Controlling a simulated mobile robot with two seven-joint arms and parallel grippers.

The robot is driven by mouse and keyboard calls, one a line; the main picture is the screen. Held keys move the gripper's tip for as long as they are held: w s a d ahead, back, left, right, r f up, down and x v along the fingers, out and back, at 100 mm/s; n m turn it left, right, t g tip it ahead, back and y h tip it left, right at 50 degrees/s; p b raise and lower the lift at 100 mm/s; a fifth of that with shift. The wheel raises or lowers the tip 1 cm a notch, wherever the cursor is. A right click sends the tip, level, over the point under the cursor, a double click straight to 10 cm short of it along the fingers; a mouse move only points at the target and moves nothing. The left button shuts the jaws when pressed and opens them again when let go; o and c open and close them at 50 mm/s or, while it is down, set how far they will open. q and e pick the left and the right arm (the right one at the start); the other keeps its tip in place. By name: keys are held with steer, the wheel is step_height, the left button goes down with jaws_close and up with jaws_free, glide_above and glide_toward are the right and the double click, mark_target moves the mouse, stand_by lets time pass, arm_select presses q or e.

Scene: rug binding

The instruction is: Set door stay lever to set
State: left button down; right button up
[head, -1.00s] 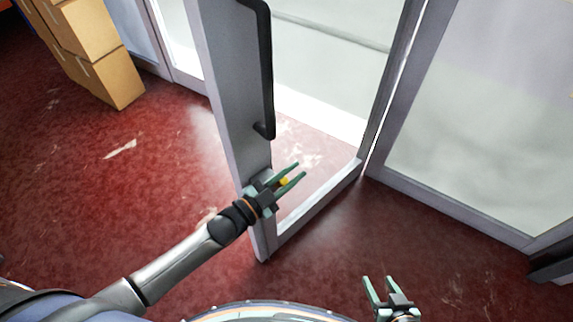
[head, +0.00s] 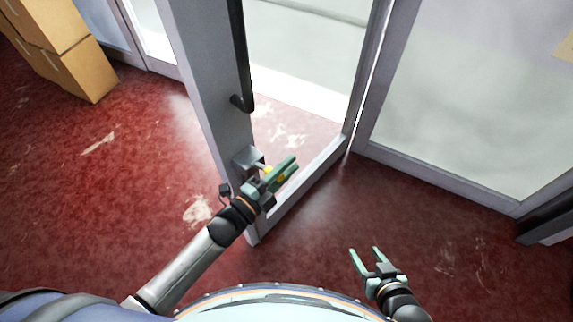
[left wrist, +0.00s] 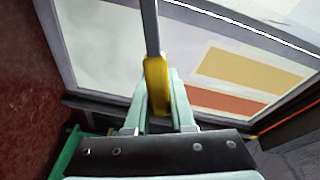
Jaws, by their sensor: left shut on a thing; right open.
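The door stay lever shows in the left wrist view as a grey rod with a yellow grip (left wrist: 157,78). In the head view a bit of its yellow (head: 267,170) shows beside a grey bracket (head: 247,157) low on the door's edge. My left gripper (head: 289,168) is shut on the yellow grip, with a finger on either side of it. The fingers hide part of the grip in the head view. The lever's setting marks cannot be made out. My right gripper (head: 365,255) is open and empty, over the floor at lower right.
The grey-framed glass door (head: 205,90) stands open, with a black pull handle (head: 241,65) above the bracket. A second glass panel (head: 465,110) is at right. Cardboard boxes (head: 75,65) stand at upper left. The red floor (head: 90,190) at left is clear.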

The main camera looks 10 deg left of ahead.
arm_select(q)
steer(key=shift+f, duration=0.15)
steer(key=c, duration=0.8)
jaws_free()
steer(key=shift+o, duration=0.2)
steer(key=v, duration=1.2)
steer(key=shift+s, duration=0.3)
